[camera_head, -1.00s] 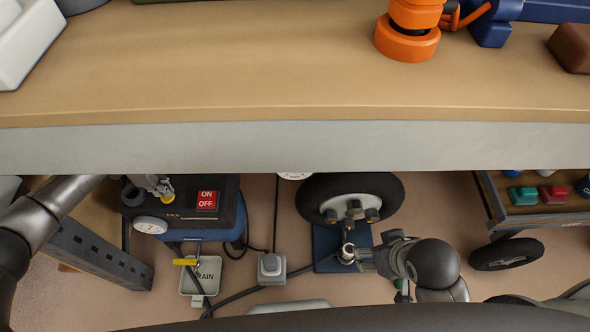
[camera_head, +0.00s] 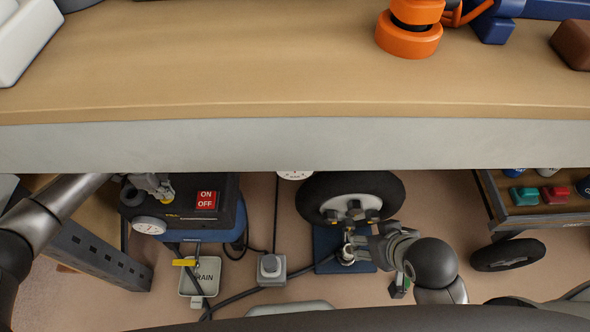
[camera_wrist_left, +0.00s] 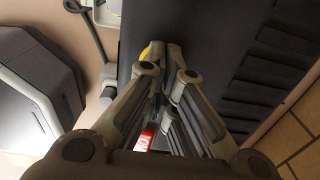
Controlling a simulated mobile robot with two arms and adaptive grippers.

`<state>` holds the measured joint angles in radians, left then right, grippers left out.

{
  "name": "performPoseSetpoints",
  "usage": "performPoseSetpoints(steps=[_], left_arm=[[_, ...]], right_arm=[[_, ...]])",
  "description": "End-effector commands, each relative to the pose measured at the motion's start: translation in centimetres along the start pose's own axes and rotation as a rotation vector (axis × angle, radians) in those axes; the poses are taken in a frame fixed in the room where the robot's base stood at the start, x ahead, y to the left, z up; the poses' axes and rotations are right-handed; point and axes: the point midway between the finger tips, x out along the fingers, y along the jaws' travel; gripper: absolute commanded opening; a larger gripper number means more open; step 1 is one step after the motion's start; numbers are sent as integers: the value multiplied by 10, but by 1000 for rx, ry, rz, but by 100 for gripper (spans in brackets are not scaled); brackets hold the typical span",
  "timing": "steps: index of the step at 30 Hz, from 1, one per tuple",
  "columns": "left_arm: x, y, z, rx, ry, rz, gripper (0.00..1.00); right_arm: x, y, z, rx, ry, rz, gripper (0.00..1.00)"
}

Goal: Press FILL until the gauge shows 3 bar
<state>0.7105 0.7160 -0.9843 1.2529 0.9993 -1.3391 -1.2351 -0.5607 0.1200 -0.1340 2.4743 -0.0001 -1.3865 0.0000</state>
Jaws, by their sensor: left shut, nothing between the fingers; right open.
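A dark compressor (camera_head: 228,224) with a red ON/OFF switch (camera_head: 206,200) and a small white dial (camera_head: 149,225) stands under the bench. My left gripper (camera_head: 166,190) is shut and empty at its top left. A small yellow part (camera_head: 167,200) shows at its fingertips, and also in the left wrist view (camera_wrist_left: 146,52); I cannot tell if they touch. Another white dial (camera_head: 295,176) is mostly hidden by the bench edge; its reading is not legible. My right gripper (camera_head: 362,249) is open beside a small metal fitting (camera_head: 347,253) below the wheel (camera_head: 309,203). No FILL label is readable.
The bench front (camera_head: 300,145) hangs over the work space. A yellow-handled valve (camera_head: 184,262) sits above a DRAIN tray (camera_head: 199,276). A grey socket box (camera_head: 271,268) and cables lie on the floor. A cart shelf (camera_head: 540,211) stands at the right.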

Motion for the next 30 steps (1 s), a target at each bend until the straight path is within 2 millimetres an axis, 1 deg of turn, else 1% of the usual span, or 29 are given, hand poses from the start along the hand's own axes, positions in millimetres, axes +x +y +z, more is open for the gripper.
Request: performPoseSetpoints(steps=[22, 26, 30], left_arm=[[8, 0, 0, 0, 0, 1, 0], [8, 0, 0, 0, -1, 1, 0], [1, 0, 0, 0, -1, 1, 0]], right_arm=[[4, -4, -20, 1, 96, -9, 66], [5, -4, -19, -1, 88, -7, 66], [-2, -1, -10, 0, 36, -3, 66]])
